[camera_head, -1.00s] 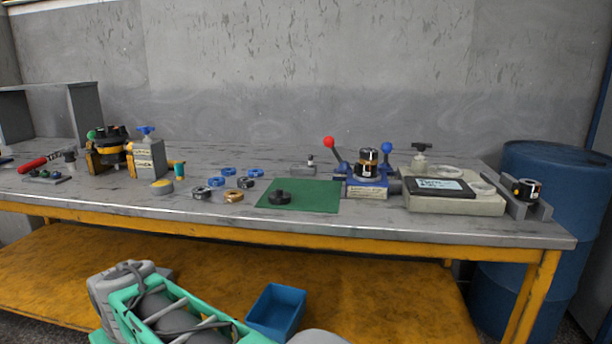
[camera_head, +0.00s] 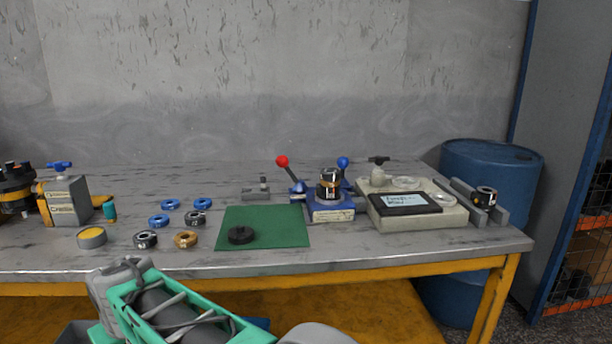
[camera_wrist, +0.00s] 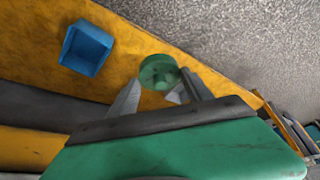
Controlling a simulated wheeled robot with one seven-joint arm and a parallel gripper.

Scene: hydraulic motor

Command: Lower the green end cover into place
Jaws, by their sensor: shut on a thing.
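The green end cover (camera_wrist: 158,71), a round disc, is in the wrist view between the two grey fingers of my gripper (camera_wrist: 156,88). My gripper is shut on it, in the air above the yellow lower shelf. In the head view my green arm shows at the bottom, but the gripper and the cover are out of sight. A black and gold cylindrical part (camera_head: 330,183) stands upright in a blue fixture (camera_head: 328,208) with red and blue knobs. A black and yellow assembly (camera_head: 15,185) is cut off at the left edge.
A green mat (camera_head: 270,222) carries a black ring (camera_head: 241,235). Several blue, black and bronze rings lie left of it. A beige block (camera_head: 425,212) with a display is at right, beside a grey V-shaped holder (camera_head: 480,205). A blue bin (camera_wrist: 86,48) sits on the yellow shelf (camera_wrist: 120,80).

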